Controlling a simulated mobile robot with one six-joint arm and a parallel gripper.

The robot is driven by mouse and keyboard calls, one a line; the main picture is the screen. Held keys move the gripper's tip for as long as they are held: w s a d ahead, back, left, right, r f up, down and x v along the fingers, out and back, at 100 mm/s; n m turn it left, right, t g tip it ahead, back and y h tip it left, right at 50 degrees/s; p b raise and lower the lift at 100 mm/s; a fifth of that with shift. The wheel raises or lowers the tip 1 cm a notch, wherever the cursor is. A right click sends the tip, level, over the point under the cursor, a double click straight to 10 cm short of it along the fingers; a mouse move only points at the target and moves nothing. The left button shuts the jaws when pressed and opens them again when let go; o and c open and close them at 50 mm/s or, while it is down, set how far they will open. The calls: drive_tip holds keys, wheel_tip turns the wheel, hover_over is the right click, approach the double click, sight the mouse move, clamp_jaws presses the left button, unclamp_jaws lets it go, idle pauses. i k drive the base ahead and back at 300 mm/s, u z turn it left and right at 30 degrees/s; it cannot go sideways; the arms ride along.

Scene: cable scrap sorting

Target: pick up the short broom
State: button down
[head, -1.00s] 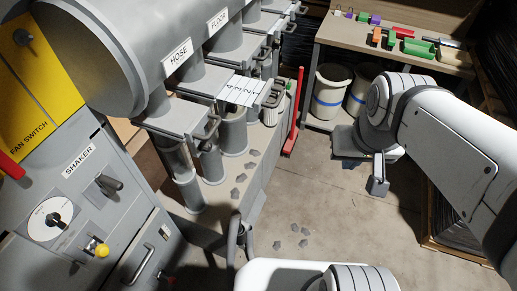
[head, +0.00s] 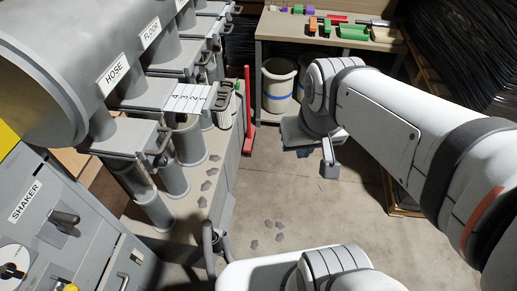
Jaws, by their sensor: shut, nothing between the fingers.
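A red upright handle with a wider red foot (head: 248,112) stands on the floor by the far end of the grey duct bench; it looks like the short broom, though bristles cannot be made out. My gripper (head: 330,166) hangs at the end of my white arm, to the right of the red piece and nearer to me. It is shut and empty, pointing down, with clear space between it and the red handle. The fingertips are small in the head view.
A grey duct bench (head: 190,205) with gate handles runs along the left. A worktable (head: 385,47) with coloured pieces stands at the back, with white bins (head: 279,82) beneath. Dark scraps (head: 268,235) lie on the floor. Floor is open in the middle. Black cable coils (head: 462,50) are at the right.

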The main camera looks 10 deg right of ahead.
sight(250, 137)
drive_tip(key=z, duration=0.3)
drive_tip(key=i, duration=1.35)
drive_tip(key=u, duration=0.1)
